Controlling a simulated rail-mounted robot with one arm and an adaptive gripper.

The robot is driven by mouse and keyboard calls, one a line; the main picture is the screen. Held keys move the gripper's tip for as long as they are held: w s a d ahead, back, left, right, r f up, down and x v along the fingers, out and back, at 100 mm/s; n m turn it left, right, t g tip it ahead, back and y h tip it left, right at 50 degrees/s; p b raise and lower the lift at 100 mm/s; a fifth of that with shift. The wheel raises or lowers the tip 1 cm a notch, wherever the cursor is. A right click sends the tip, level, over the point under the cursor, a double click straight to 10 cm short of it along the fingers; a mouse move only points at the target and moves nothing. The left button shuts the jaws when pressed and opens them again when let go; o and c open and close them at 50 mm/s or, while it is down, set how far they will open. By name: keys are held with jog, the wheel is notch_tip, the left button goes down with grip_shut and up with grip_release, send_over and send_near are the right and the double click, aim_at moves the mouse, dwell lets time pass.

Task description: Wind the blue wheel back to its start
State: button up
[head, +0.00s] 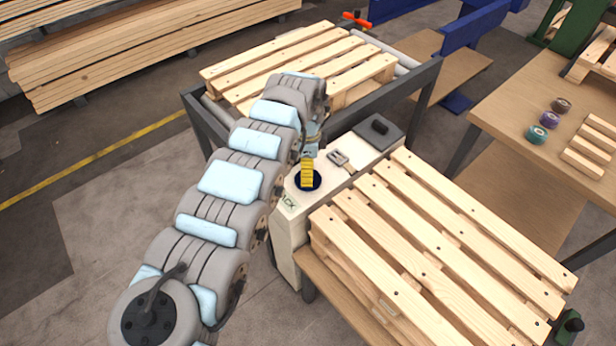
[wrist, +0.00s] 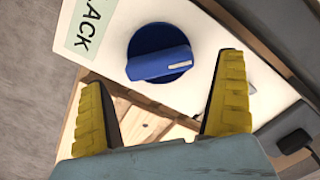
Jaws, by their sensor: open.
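The blue wheel (wrist: 158,52) is a round knob with a raised grip bar, set in the white top of a cabinet (head: 288,232). A pale mark lies on the bar's right end in the wrist view. In the head view the wheel (head: 314,187) is mostly hidden behind a yellow finger. My gripper (wrist: 163,73) is open, its two yellow fingers apart and nothing between them. The fingertips appear near the wheel's lower left and right sides. I cannot tell how far above the wheel they are. My gripper (head: 307,172) also shows in the head view, pointing down over it.
A green label (wrist: 90,28) reading "ACK" lies beside the wheel. A metal lever or latch (head: 341,161) and a dark box (head: 379,128) sit further along the cabinet top. Wooden pallets stand close on both sides, one in front (head: 430,250) and one behind (head: 300,62).

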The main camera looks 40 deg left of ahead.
notch_tip(320, 180, down, 4)
jog(key=shift+r+b, duration=0.25)
jog(key=shift+b, duration=0.2)
jog(key=c, duration=1)
jog(key=shift+c, duration=0.2)
jog(key=shift+r+p, duration=0.2)
jog(key=shift+p, duration=0.3)
